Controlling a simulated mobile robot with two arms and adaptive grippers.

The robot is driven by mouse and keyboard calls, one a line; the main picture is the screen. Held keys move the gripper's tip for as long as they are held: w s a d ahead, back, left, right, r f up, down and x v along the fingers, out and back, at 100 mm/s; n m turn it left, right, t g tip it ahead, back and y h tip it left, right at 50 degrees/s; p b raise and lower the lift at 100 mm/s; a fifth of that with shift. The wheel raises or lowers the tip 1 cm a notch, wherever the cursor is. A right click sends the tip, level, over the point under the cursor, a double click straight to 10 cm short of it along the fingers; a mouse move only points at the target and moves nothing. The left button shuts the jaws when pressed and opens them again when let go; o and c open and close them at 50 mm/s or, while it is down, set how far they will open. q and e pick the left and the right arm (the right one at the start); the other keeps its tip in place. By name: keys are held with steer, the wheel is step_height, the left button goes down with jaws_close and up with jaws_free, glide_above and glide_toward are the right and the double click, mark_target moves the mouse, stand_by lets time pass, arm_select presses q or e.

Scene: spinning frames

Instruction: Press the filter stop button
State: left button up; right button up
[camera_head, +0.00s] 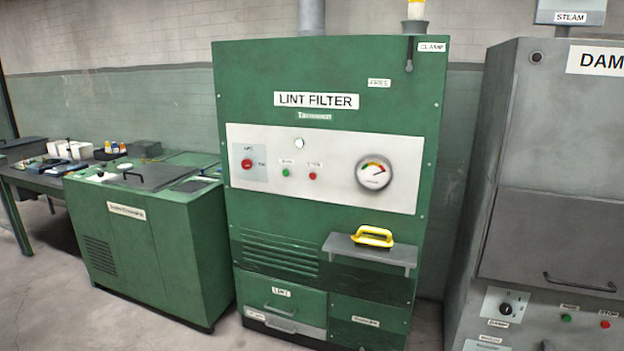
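The green lint filter cabinet (330,70) stands upright in the middle, labelled LINT FILTER. Its pale control panel (335,190) holds a small green button (286,172) and, just right of it, a small red button (312,176). The tiny labels above these two are too blurred to read surely; the one above the red button looks like STOP. A larger red knob or button (247,163) sits at the panel's left on its own plate. A round gauge (373,173) is at the right. Neither of my grippers is in view.
A shelf (345,250) with a yellow handled object (373,236) juts out below the panel. A grey machine (560,150) stands close on the right, with its own green and red buttons (604,324). A low green cabinet (150,230) stands left. Some floor is bare at lower left.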

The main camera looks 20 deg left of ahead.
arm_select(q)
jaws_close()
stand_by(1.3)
